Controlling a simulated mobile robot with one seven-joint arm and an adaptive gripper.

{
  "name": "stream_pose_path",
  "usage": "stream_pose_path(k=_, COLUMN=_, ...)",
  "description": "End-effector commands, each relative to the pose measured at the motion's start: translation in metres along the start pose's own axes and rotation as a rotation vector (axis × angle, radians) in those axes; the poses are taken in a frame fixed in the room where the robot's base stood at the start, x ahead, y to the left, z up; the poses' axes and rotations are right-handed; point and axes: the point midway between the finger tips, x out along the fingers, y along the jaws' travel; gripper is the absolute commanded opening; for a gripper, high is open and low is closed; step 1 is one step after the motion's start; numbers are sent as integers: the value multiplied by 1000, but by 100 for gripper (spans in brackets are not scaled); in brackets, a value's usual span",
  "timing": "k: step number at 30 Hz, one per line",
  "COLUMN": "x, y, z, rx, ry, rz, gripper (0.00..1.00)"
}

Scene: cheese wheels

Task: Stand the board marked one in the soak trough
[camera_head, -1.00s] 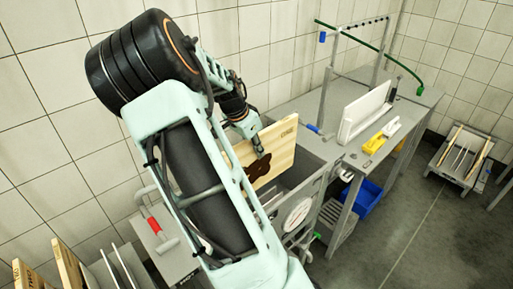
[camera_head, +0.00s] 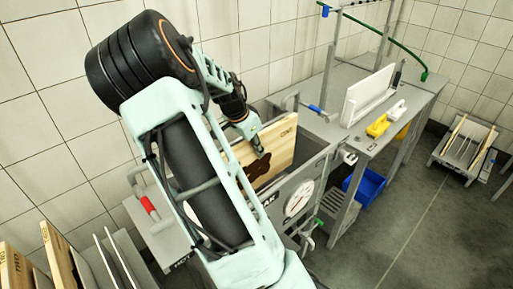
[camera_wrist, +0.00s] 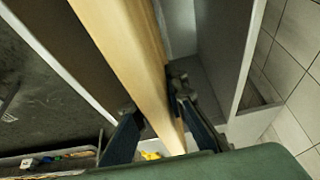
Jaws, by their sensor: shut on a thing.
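A pale wooden board (camera_head: 276,155) with a dark stain and small lettering at its top right corner stands on edge in the grey soak trough (camera_head: 318,168). Its lower part is hidden behind the trough's front wall. My gripper (camera_head: 259,153) is at the board's top edge. In the wrist view, the two fingers of my gripper (camera_wrist: 157,118) press on both faces of the board (camera_wrist: 128,45). The lettering is too small to read surely. Whether the board touches the trough floor is hidden.
A rack at lower left holds wooden boards (camera_head: 58,262) and thin white ones. Right of the trough, a bench carries a white board (camera_head: 368,97) and a yellow brush (camera_head: 378,126). A blue bin (camera_head: 366,188) sits below.

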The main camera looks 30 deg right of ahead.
Motion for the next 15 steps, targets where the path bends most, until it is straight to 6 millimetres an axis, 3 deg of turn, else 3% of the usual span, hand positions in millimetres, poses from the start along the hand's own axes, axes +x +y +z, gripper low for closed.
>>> stream_pose_path(k=15, x=45, y=-1, z=18, rx=1, ry=2, rz=-2, gripper=0)
